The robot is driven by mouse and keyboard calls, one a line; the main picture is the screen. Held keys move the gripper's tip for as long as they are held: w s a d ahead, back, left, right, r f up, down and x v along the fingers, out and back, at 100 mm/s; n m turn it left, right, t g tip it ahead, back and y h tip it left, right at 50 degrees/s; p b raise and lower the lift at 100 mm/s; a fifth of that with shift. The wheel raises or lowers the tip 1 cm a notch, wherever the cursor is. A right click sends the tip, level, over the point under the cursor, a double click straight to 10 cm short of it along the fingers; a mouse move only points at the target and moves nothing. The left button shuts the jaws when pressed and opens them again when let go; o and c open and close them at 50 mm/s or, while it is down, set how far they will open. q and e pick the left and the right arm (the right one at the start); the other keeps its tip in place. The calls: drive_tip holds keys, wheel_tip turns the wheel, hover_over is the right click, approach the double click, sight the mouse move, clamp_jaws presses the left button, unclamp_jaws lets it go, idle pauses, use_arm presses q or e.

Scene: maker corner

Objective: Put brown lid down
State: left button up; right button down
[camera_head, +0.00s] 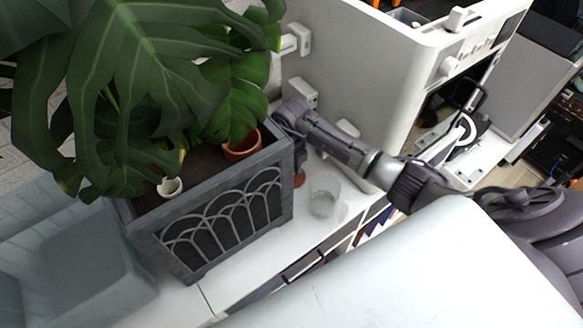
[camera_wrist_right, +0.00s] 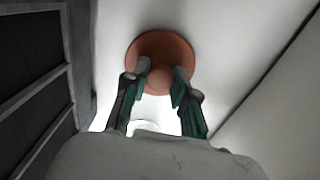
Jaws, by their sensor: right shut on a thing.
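The brown lid (camera_wrist_right: 160,48) is a round terracotta-coloured disc with a ball-shaped knob, seen in the right wrist view. My right gripper (camera_wrist_right: 160,76) is shut on the knob, with one finger on each side. In the head view the lid (camera_head: 299,178) shows only as a small brown piece beside the planter's right corner, below my right wrist. The lid is over or on the white surface; I cannot tell whether it touches. A clear glass container (camera_head: 323,196) stands just right of the lid. My left gripper is not in view.
A grey planter box (camera_head: 283,212) with a large leafy plant (camera_head: 150,75) stands close to the left of the lid. A white machine (camera_head: 365,65) stands behind. The white top (camera_head: 262,250) has a narrow clear strip in front of the planter.

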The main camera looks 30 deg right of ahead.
sight(292, 170)
drive_tip(key=c, duration=0.9)
unclamp_jaws()
drive_tip(key=shift+f, duration=0.1)
drive_tip(key=shift+r, duration=0.25)
wheel_tip(292, 170, up, 12)
drive_tip(key=shift+f+b, duration=0.1)
drive_tip(key=shift+b, duration=0.8)
